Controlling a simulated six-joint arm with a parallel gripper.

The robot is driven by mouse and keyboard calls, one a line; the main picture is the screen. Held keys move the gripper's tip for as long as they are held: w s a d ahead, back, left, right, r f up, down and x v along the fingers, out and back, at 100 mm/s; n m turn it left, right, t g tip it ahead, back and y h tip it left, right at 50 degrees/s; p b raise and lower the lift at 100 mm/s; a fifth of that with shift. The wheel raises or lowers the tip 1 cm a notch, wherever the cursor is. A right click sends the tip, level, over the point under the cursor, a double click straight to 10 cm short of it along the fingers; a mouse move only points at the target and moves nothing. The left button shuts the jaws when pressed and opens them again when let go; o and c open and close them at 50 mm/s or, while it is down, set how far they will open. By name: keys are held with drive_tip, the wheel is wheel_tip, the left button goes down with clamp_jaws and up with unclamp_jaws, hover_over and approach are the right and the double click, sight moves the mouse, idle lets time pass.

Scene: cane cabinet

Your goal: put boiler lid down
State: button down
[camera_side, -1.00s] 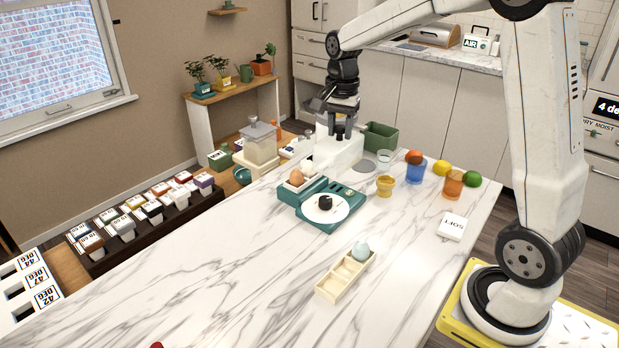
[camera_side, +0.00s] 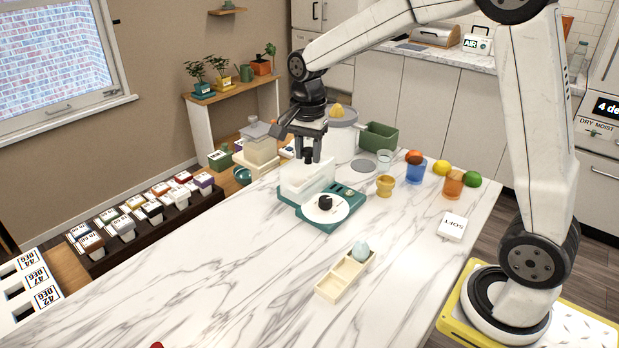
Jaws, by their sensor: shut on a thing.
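The boiler lid (camera_side: 303,182) is a pale, see-through white box. My gripper (camera_side: 308,160) points down and is shut on the dark knob on its top. The lid is over the back left part of the teal boiler (camera_side: 345,212), where it hides the egg and its holder. I cannot tell whether it touches the boiler or is held just above. A round white plate (camera_side: 337,211) with a black knob (camera_side: 325,202) is on the boiler's front right part, clear of the lid.
A cream tray (camera_side: 329,289) with a pale blue egg (camera_side: 361,251) stands in front. A juicer (camera_side: 342,138) and a green bin (camera_side: 381,137) are behind. A yellow cup (camera_side: 385,186) and a white SOFT card (camera_side: 452,227) stand to the right.

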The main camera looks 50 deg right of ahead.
drive_tip(key=a+f, duration=0.2)
drive_tip(key=a, duration=0.7)
drive_tip(key=shift+s, duration=0.35)
drive_tip(key=shift+a+f, duration=0.1)
drive_tip(key=w+a+f, duration=0.1)
drive_tip(key=w+f, duration=0.8)
drive_tip(key=w, duration=0.4)
drive_tip(key=shift+w+a, duration=0.2)
drive_tip(key=shift+w+f, duration=0.1)
drive_tip(key=shift+f, duration=0.1)
drive_tip(key=shift+w+f, duration=0.15)
drive_tip(key=shift+f, duration=1.6)
drive_tip(key=shift+f, duration=0.15)
